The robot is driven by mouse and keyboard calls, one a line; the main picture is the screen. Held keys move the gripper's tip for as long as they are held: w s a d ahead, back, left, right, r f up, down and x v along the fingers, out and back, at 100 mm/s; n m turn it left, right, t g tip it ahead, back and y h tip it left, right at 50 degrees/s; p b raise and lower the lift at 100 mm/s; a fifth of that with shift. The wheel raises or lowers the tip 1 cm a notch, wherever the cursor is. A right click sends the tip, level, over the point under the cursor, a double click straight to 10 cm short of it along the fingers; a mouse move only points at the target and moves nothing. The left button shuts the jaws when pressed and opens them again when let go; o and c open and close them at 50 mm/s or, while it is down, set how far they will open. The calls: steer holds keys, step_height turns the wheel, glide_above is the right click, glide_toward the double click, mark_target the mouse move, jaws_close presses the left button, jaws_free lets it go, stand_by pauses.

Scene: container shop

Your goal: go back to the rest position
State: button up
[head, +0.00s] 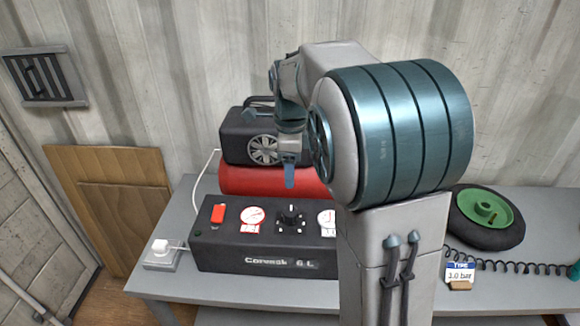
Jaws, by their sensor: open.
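My gripper (289,178) is only partly in view in the head view, as a small blue finger end. It hangs downward from my raised, folded arm in front of the red tank of the compressor (232,179). It is open, and I see nothing held in it. The gap between the fingers does not show clearly from here. My large teal and grey arm links cover the middle right of the view and hide part of the bench and what stands behind them.
A grey bench (172,285) carries a black control box (225,255) with a red switch, gauges and a knob. A green-hubbed wheel (487,212), a coiled hose (520,268) and a "1.0 bar" card (460,272) lie at right.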

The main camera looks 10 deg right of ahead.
steer(key=shift+s, duration=0.1)
steer(key=s+f+n+t, duration=0.2)
steer(key=s+n+t, duration=0.1)
steer(key=s+n, duration=1.8)
steer(key=shift+s+f+n, duration=0.15)
steer(key=shift+n, duration=0.25)
stand_by(1.0)
